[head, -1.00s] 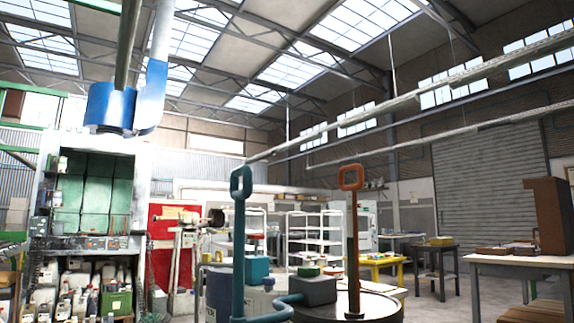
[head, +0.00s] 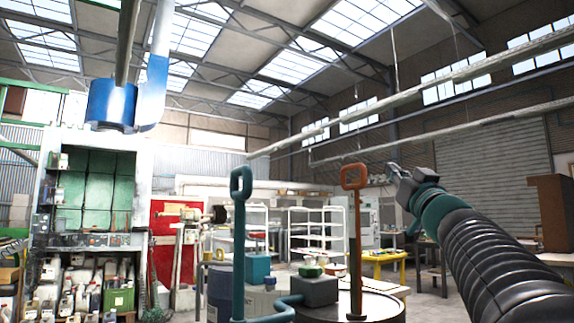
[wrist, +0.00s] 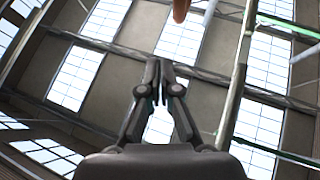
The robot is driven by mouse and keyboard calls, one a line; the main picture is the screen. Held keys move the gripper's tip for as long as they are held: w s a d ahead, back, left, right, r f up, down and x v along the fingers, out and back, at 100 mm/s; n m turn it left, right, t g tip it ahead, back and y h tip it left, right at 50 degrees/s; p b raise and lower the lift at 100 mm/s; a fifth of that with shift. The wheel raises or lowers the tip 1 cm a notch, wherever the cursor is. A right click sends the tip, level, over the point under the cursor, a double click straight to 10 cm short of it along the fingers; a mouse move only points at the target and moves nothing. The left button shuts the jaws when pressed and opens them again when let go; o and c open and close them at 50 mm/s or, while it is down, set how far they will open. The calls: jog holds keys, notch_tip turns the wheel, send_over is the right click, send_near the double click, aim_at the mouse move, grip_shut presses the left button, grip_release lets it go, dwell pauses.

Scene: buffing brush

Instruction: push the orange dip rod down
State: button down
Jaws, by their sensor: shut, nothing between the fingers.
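The orange dip rod (head: 355,240) stands upright on the round drum top, with a loop handle at its upper end. A teal rod (head: 240,240) with a similar loop handle stands to its left. My gripper (head: 392,168) is at the right of the orange rod's handle in the head view, apart from it in the picture. In the wrist view my gripper (wrist: 160,65) points up toward the roof with its fingers together and nothing between them. An orange-brown rounded end (wrist: 181,9) shows at the top edge there, likely part of the orange rod.
The drum top (head: 385,307) carries a grey box (head: 318,291) and a teal pipe (head: 275,311) beside the rods. A brown wooden piece (head: 553,212) stands at the right. White shelves (head: 318,230) and a yellow table (head: 385,256) stand farther back.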

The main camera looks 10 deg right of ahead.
jog(key=w+a+r+n+g+y+p, duration=0.1)
jog(key=w+r+n+y, duration=0.3)
jog(key=w+n+y, duration=0.4)
jog(key=shift+a+r+g+y+p, duration=0.15)
jog(key=shift+a+g+y+p, duration=0.5)
jog(key=shift+y, duration=0.65)
jog(key=shift+d, duration=0.1)
